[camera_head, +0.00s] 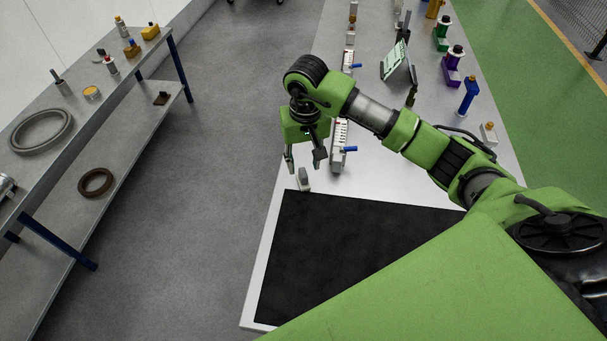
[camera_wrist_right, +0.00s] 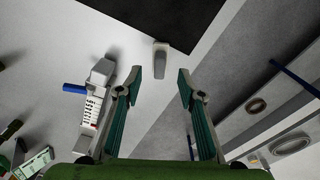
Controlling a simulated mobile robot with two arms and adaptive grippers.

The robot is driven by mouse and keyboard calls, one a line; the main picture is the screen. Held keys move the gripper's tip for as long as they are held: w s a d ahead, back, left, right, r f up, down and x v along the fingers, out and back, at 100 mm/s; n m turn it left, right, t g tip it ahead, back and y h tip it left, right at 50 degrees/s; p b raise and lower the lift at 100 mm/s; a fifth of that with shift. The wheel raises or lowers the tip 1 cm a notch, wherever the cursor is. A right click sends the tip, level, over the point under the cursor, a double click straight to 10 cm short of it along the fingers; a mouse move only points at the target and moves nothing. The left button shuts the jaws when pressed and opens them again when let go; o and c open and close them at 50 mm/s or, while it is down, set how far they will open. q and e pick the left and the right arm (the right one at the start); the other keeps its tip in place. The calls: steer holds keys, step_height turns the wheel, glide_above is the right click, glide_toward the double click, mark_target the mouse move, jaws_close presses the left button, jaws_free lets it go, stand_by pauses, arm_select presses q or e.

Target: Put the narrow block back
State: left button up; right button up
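A small narrow block (camera_head: 304,181), grey with a pale end, stands on the white table top just beyond the black mat's far left corner. In the right wrist view the block (camera_wrist_right: 161,60) shows ahead of the fingertips, between their lines. My right gripper (camera_head: 304,162) is open and empty, pointing down over the table's left edge close to the block; the fingers do not touch it. The right wrist view shows its two fingers (camera_wrist_right: 160,84) spread wide. My left gripper is not in view.
A white marked fixture (camera_head: 341,134) with a blue handle (camera_head: 350,149) stands right beside the gripper. The black mat (camera_head: 340,240) is bare. A tilted screen (camera_head: 396,60) and several coloured holders stand farther back. A grey shelf bench (camera_head: 120,75) is across the aisle.

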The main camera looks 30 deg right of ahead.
mark_target(304, 176)
step_height(304, 176, up, 7)
steer(key=b, duration=0.1)
steer(key=shift+s+f+b, duration=0.15)
steer(key=shift+s+b, duration=0.05)
steer(key=shift+b, duration=0.1)
steer(key=shift+a+f, duration=0.1)
